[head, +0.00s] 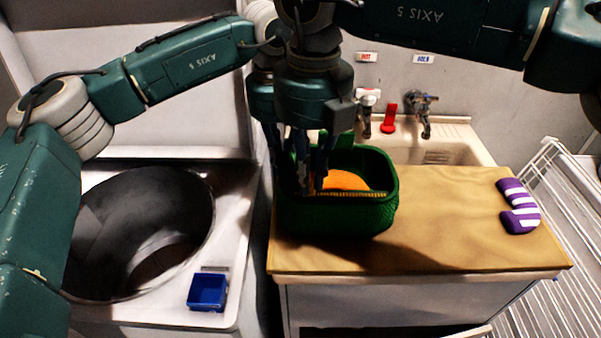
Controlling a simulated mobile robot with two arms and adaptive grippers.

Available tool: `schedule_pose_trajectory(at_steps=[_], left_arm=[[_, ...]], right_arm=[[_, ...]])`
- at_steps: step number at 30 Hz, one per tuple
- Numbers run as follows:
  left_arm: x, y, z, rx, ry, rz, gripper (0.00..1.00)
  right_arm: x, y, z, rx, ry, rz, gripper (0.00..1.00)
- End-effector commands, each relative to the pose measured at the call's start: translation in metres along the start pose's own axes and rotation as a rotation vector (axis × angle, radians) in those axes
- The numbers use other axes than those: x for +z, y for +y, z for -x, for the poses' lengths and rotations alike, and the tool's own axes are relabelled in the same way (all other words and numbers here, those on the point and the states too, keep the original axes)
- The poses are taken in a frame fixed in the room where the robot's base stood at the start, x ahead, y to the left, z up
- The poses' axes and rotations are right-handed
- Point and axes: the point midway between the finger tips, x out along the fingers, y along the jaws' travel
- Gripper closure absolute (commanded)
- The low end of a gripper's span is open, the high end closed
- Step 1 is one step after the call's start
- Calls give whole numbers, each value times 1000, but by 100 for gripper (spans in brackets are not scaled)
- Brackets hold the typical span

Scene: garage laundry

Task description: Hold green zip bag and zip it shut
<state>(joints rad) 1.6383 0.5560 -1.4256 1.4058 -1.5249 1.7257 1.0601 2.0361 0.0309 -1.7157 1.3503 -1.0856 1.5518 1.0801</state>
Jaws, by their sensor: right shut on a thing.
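The green zip bag (340,215) stands upright on the tan countertop (450,215), near its left end. Its top is open, and something orange (345,181) shows inside. A gold zip line (352,194) runs along the near rim. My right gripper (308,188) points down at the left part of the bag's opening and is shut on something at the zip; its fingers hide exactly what. My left gripper (277,165) is close behind and left of it, by the bag's left side. It is mostly covered, so its jaws cannot be made out.
A striped purple and white sock (519,206) lies at the counter's right end. The sink (455,145) with taps (424,112) and a red item (389,119) is behind. An open washer drum (140,230) and a blue tray (208,291) are left. A wire rack (560,270) stands right.

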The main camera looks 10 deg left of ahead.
Motion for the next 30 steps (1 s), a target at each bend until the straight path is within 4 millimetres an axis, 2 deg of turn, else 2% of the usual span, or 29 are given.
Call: schedule_pose_trajectory(at_steps=[6, 12, 17, 26, 27, 29, 30], left_arm=[[0, 0, 0, 2, 0, -1, 100], [0, 1, 0, 2, 0, -1, 100], [0, 1, -1, 2, 1, 0, 100], [0, 2, -1, 5, 0, 1, 100], [1, 2, -1, 5, 0, 2, 100], [1, 2, -1, 5, 0, 2, 100], [1, 2, -1, 5, 0, 2, 100]], right_arm=[[1, -66, 1, 3, -2, -9, 100], [1, -113, 1, 2, -2, -5, 100], [0, -128, 1, 1, -3, -2, 100], [0, -130, 1, -2, -2, -2, 100], [0, -130, 1, -2, -2, -3, 81], [0, -130, 1, -2, -2, -3, 69], [0, -130, 1, -2, -2, -3, 69]])
